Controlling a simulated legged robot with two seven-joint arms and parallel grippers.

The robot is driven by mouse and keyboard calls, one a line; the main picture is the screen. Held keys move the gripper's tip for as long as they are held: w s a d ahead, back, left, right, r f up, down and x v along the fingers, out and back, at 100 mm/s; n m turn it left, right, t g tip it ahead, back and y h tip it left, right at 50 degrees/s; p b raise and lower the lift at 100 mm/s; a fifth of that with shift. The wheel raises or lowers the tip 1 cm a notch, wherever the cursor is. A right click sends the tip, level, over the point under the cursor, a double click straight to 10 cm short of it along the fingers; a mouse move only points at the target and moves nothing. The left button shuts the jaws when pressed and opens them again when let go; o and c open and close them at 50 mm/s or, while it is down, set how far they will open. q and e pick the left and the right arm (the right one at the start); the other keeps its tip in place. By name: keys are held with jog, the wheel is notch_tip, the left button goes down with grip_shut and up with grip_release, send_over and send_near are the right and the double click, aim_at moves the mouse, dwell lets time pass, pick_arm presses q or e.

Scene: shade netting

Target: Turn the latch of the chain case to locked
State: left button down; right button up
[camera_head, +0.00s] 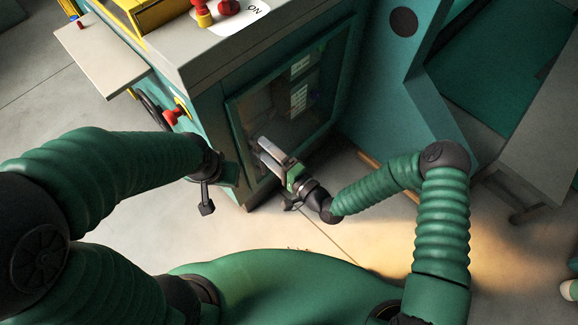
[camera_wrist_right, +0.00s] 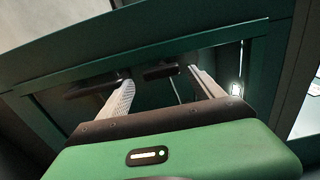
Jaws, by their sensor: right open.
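The chain case (camera_head: 218,120) appears to be the green cabinet front with a framed dark window. My right gripper (camera_head: 262,146) is open in front of the lower left part of this window. In the right wrist view its two pale fingers (camera_wrist_right: 158,77) point at the dark panel below a green frame bar (camera_wrist_right: 200,43). A dark bar-like piece (camera_wrist_right: 160,71), perhaps the latch, shows between the fingertips; I cannot tell whether they touch it. Its turn position is unclear. My left gripper (camera_head: 207,208) hangs left of the cabinet; its jaws are not clear.
A red knob (camera_head: 173,117) on a yellow base and a dark handwheel (camera_head: 148,104) sit on the cabinet's left side. A grey shelf (camera_head: 100,52) juts out above them. A green panel (camera_head: 385,105) stands at the right. The floor (camera_head: 300,225) in front is clear.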

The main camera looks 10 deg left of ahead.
jog(key=p+v, duration=0.1)
jog(key=v, duration=1.3)
jog(key=shift+s+d+p, duration=0.15)
jog(key=shift+d+p, duration=0.05)
jog(key=shift+p, duration=0.1)
